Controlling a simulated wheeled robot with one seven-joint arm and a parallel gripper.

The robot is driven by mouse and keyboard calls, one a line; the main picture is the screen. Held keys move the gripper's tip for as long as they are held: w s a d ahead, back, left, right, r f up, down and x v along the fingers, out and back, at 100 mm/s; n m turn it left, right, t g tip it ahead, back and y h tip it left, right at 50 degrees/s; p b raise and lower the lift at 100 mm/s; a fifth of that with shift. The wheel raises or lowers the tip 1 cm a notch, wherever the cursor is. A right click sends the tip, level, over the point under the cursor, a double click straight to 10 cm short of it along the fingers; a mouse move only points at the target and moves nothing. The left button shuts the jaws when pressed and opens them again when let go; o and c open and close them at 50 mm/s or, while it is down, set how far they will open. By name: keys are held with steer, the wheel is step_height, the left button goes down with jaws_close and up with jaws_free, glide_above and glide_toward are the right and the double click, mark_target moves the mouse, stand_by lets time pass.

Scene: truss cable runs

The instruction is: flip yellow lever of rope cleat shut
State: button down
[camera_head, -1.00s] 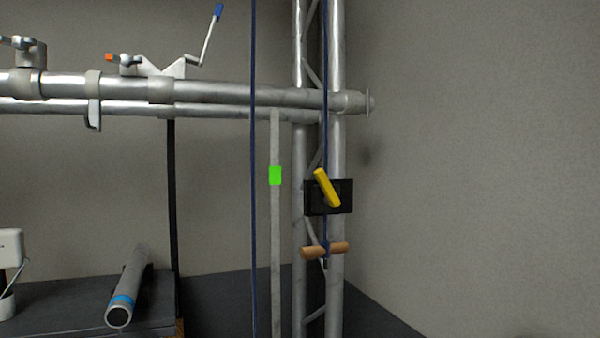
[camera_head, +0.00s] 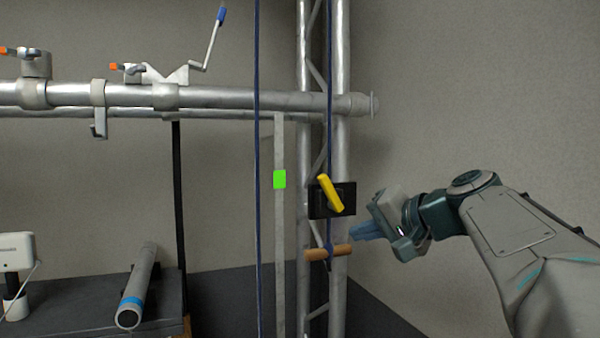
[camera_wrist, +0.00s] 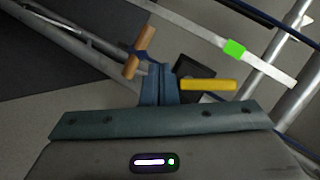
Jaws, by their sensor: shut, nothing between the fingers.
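The rope cleat is a black block (camera_head: 346,193) on the upright truss, right of centre in the head view; it also shows in the wrist view (camera_wrist: 192,70). Its yellow lever (camera_head: 330,194) is tilted, with its upper end to the left. In the wrist view the lever (camera_wrist: 208,84) points right from the cleat. My gripper (camera_head: 354,232) is shut and empty, with blue fingers, below and right of the cleat in the head view. In the wrist view its fingertips (camera_wrist: 157,70) appear beside the lever's left end. I cannot tell whether they touch anything.
A wooden toggle (camera_head: 329,252) hangs on the blue rope (camera_head: 329,120) just below the cleat, near my fingers. Truss tubes (camera_head: 341,150) stand behind. A grey strap with a green tag (camera_head: 280,179) hangs to the left.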

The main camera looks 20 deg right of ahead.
steer(key=s+d+r+t, duration=0.1)
steer(key=d+r+t, duration=0.2)
steer(key=r, duration=0.9)
steer(key=d, duration=0.2)
steer(key=shift+s+d+m+t+h, duration=0.25)
steer(key=shift+d+m+t+h, duration=0.05)
steer(key=shift+d, duration=0.1)
steer(key=p, duration=0.3)
glide_above(331, 193)
steer(key=s+d, duration=0.2)
steer(key=d, duration=0.4)
steer(key=f, duration=0.1)
steer(key=a, duration=0.1)
steer(key=a+f, duration=0.2)
steer(key=a, duration=0.1)
steer(key=shift+w+f, duration=0.15)
steer(key=shift+w, duration=0.15)
